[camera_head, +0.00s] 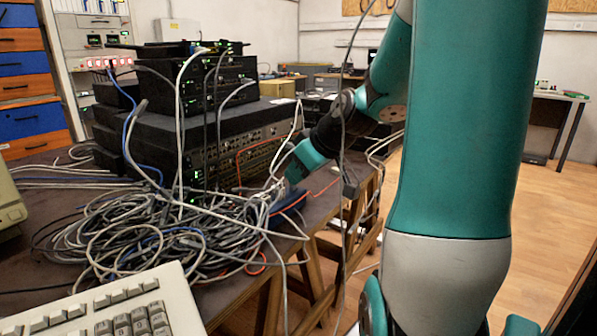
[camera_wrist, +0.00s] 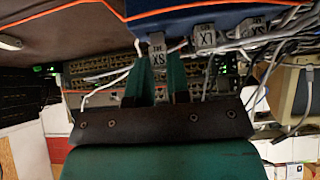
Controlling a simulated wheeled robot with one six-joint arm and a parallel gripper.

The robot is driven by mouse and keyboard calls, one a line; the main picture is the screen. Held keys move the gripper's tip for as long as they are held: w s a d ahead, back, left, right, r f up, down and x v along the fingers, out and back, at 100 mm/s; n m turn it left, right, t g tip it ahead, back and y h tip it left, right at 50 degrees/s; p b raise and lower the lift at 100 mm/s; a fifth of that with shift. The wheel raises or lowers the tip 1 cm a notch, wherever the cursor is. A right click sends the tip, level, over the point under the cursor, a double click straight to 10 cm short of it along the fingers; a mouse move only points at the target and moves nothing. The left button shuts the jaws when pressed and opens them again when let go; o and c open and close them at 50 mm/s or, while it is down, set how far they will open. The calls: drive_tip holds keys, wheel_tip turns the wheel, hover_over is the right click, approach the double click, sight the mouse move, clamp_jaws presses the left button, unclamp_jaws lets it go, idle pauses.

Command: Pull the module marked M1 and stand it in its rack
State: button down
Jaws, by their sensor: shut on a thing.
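In the wrist view, which looks upside down, a grey module (camera_wrist: 157,48) marked SX, with smaller lettering that seems to read M1, sits between my gripper's (camera_wrist: 161,68) two teal fingers. My gripper is shut on it. The module overlaps the edge of a blue rack (camera_wrist: 220,17); I cannot tell how deep it sits. Two more grey modules, one marked LX (camera_wrist: 204,38) and one marked SX (camera_wrist: 249,28), stand in a row beside it. In the head view my gripper (camera_head: 287,180) is low at the table edge by the blue rack (camera_head: 288,203), its tips mostly hidden by cables.
A large tangle of grey cables (camera_head: 165,235) covers the table left of my gripper. Stacked black network units (camera_head: 200,140) stand behind it. An orange cable (camera_wrist: 105,12) runs close to the rack. A keyboard (camera_head: 115,310) lies in front. Open floor is at the right.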

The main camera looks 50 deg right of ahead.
drive_tip(key=shift+f+b, duration=0.5)
drive_tip(key=shift+f, duration=0.1)
drive_tip(key=c, duration=1)
unclamp_jaws()
drive_tip(key=p+v, duration=0.5)
drive_tip(key=v, duration=1.2)
drive_tip(key=shift+p, duration=0.35)
drive_tip(key=shift+s+r, duration=0.1)
drive_tip(key=shift+r, duration=0.05)
